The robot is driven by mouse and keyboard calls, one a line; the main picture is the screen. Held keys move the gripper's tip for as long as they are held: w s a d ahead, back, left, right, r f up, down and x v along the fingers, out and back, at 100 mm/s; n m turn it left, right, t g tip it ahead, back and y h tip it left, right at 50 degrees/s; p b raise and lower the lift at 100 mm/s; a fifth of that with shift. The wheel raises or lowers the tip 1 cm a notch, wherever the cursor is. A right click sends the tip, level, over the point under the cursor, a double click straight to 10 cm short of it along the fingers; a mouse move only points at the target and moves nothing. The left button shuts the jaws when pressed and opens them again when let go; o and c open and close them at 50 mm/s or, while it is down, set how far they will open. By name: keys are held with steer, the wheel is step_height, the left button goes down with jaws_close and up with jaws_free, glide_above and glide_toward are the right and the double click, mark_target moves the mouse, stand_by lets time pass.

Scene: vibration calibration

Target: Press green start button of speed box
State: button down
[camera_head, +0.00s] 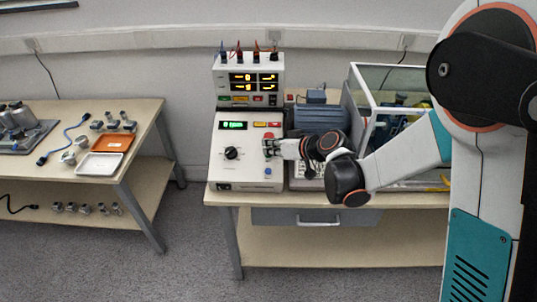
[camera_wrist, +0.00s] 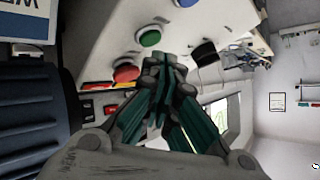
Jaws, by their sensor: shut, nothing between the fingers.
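The speed box (camera_head: 222,172) is the white sloped console at the front left of the bench. It has a lit green display (camera_head: 233,125), a black knob (camera_head: 231,153), a red button (camera_head: 268,137) and a blue button (camera_head: 267,171). My gripper (camera_head: 268,147) is shut and empty over the button column, hiding the green button in the head view. In the wrist view, the green button (camera_wrist: 149,38) lies just beyond my fingertips (camera_wrist: 163,64), between the red button (camera_wrist: 126,70) and the blue button (camera_wrist: 186,3). I cannot tell whether the fingertips touch the panel.
A metering unit (camera_head: 248,80) with plugged cables stands behind the speed box. A clear-sided enclosure (camera_head: 390,78) and a blue-grey motor (camera_head: 318,116) stand to the right, near my arm. A separate table (camera_head: 60,172) with trays and parts is at left.

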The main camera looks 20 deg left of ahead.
stand_by(0.4)
steer(key=shift+w+f+b, duration=0.2)
steer(key=shift+f+b, duration=0.2)
steer(key=shift+b, duration=0.05)
steer(key=shift+w+f+b, duration=0.1)
steer(key=shift+f+b, duration=0.25)
stand_by(0.5)
steer(key=shift+r, duration=0.15)
stand_by(0.3)
steer(key=shift+s+r+p, duration=0.3)
steer(key=shift+r+p, duration=0.1)
steer(key=shift+r, duration=0.25)
steer(key=r+p, duration=0.1)
steer(key=s+r, duration=0.1)
steer(key=r, duration=0.1)
steer(key=s+r+p, duration=0.1)
steer(key=shift+d+r+p, duration=0.2)
steer(key=shift+d+p, duration=0.05)
steer(key=shift+p, duration=0.1)
stand_by(0.7)
